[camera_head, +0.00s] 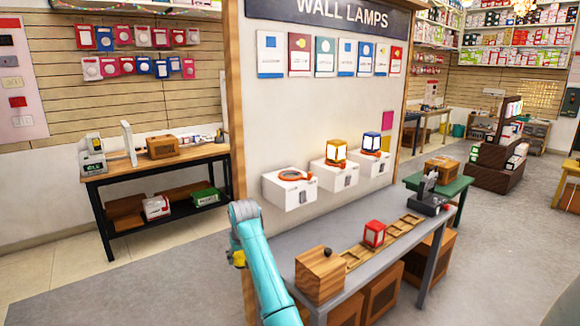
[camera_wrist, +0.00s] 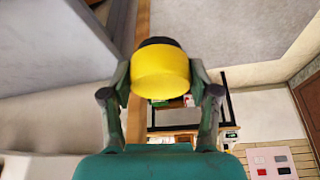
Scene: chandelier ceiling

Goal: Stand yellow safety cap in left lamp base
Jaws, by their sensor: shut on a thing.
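The yellow safety cap (camera_wrist: 160,75) sits between the two fingers of my gripper (camera_wrist: 160,82) in the wrist view, with a dark part at its far end. My gripper is shut on it. In the head view the cap (camera_head: 238,258) shows only as a small yellow patch beside my arm, left of the grey table. The left lamp base (camera_head: 290,190) is a white wall box with an orange ring on top and no lamp on it. My gripper is apart from it, lower and to its left.
The middle base (camera_head: 335,177) carries a yellow lamp (camera_head: 336,151); the right base (camera_head: 371,166) carries a blue lamp (camera_head: 371,142). On the grey table (camera_head: 345,245) are a wooden box (camera_head: 319,274), a wooden tray (camera_head: 353,257) and a red lamp (camera_head: 374,234). A wooden post (camera_head: 237,110) stands left of the bases.

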